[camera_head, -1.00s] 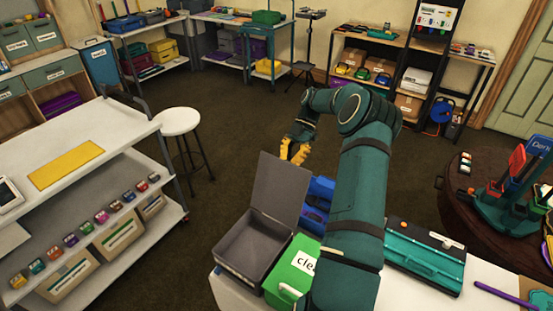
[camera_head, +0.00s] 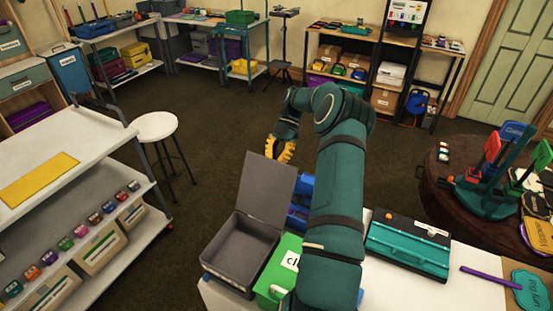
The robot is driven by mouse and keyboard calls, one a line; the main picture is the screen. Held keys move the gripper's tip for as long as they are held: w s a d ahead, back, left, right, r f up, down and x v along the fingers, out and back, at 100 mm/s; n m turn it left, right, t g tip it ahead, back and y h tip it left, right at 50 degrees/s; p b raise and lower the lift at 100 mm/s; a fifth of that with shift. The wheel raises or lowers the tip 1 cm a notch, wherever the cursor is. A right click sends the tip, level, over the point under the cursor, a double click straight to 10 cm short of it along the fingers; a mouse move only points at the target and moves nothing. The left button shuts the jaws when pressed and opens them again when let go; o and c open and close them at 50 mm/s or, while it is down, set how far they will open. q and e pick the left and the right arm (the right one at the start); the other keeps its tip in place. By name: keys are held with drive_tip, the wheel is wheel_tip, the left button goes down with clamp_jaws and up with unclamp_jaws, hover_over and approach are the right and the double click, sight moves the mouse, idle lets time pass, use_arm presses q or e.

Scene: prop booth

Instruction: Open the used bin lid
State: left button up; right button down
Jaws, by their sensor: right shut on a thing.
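The grey bin (camera_head: 232,268) stands open on the white table, left of a green bin (camera_head: 270,284) whose label is partly hidden. I cannot read a label on the grey bin. Its flat grey lid (camera_head: 266,190) stands up, roughly upright, from the bin's far side, and the empty inside shows. My right gripper (camera_head: 280,152), with yellow fingers, is at the lid's upper edge and shut on it; the lid partly hides the fingertips. My left gripper is not in view.
A blue bin (camera_head: 300,194) is behind the green bin, partly hidden by my right arm. A teal-and-black case (camera_head: 408,246) lies to the right. A white stool (camera_head: 154,126) and white shelf unit (camera_head: 85,150) stand left. Open floor lies beyond the table.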

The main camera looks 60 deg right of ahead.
wheel_tip(320, 180, up, 10)
drive_tip(key=shift+f, duration=0.15)
idle(0.4)
